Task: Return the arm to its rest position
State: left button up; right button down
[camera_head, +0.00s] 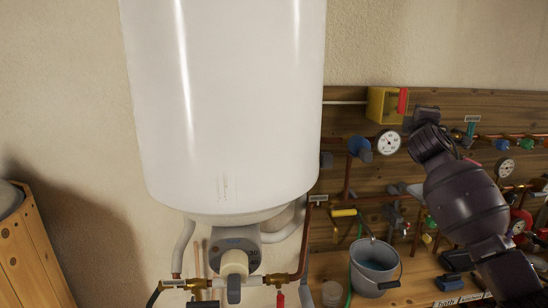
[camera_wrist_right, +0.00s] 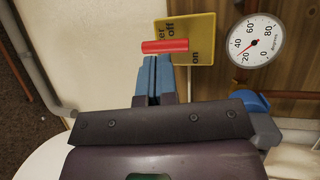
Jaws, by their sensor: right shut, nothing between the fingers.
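My right arm comes in from the lower right of the head view, with its dark gripper (camera_head: 420,118) raised in front of the wooden pipe board. In the right wrist view the blue fingers (camera_wrist_right: 157,68) are shut together and empty. Their tips are close to the red lever (camera_wrist_right: 165,46) of a yellow switch box (camera_wrist_right: 198,50) marked "off" and "on"; I cannot tell whether they touch. The head view also shows the yellow box (camera_head: 378,104) and its red lever (camera_head: 403,101), just left of the gripper. My left gripper is not in view.
A large white tank (camera_head: 225,100) hangs left of the board. A dial gauge (camera_head: 389,142) and a blue valve knob (camera_head: 360,148) sit near the gripper. Several pipes and valves cover the board. A grey bucket (camera_head: 373,278) stands below, and a wooden crate (camera_head: 30,255) is at far left.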

jog(key=s+a+f+m+t+y, duration=0.2)
jog(key=a+f+y, duration=0.1)
jog(key=a+y, duration=0.3)
jog(key=s+a+f+m+g+y, duration=0.15)
jog(key=s+f, duration=0.25)
jog(key=f, duration=0.4)
jog(key=s+a+f+m+y, duration=0.1)
jog(key=s+a+f, duration=0.25)
jog(key=f, duration=0.45)
jog(key=s+a+f+m+g+y, duration=0.1)
jog(key=s+a+f+m, duration=0.1)
jog(key=s+f, duration=0.45)
jog(key=s+f+m+g+h, duration=0.1)
jog(key=s+f+m+g, duration=0.4)
jog(key=s+f, duration=2.4)
jog(key=shift+s+d+g+h, duration=0.15)
jog(key=shift+s+g+h, duration=0.2)
jog(key=shift+s+g, duration=0.35)
jog(key=shift+m, duration=0.25)
